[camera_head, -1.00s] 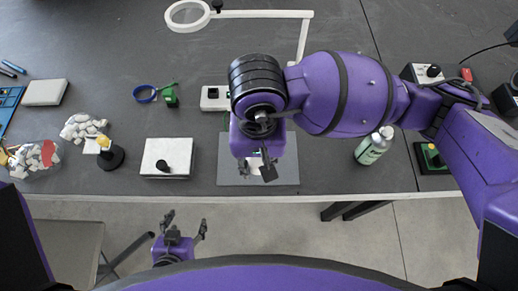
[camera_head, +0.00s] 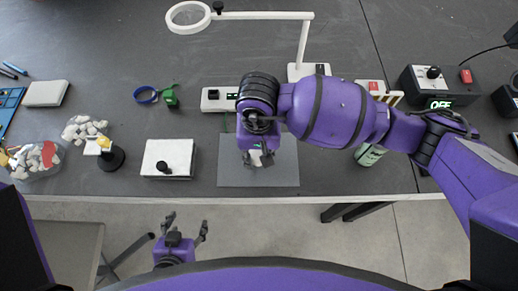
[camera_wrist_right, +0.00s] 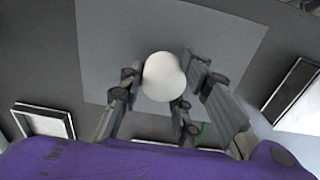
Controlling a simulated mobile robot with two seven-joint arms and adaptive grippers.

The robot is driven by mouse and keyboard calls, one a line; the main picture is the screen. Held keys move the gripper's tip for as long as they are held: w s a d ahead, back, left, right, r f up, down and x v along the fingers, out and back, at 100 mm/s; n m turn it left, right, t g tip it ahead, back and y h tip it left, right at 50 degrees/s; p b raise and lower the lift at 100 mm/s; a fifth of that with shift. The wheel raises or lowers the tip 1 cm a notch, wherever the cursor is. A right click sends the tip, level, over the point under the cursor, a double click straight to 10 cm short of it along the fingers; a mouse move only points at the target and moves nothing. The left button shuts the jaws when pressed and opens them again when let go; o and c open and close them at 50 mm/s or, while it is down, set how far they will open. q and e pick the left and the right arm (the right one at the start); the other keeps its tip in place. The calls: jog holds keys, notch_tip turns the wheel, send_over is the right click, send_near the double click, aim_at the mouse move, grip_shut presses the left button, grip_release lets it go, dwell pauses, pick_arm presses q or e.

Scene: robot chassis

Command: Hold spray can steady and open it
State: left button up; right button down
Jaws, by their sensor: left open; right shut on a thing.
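My right gripper (camera_head: 257,160) is over the grey mat (camera_head: 286,174). It is shut on a white round-topped object, seen from above in the right wrist view (camera_wrist_right: 163,76) between the fingers. Its lower part is hidden, so I cannot tell whether it is the spray can or its cap. A green and white bottle-like can (camera_head: 369,155) stands near the table's front edge, its upper part hidden behind my right arm. My left gripper (camera_head: 186,222) is open and empty, in front of the table edge and away from the objects.
A ring lamp (camera_head: 188,16) and a control box (camera_head: 438,84) reading OFF are further back.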

aim_at(259, 153)
jog(key=shift+f, duration=0.15)
jog(key=c, duration=1.3)
grip_release()
jog(key=shift+r, duration=0.3)
notch_tip(259, 153, up, 12)
jog(key=shift+f, duration=0.15)
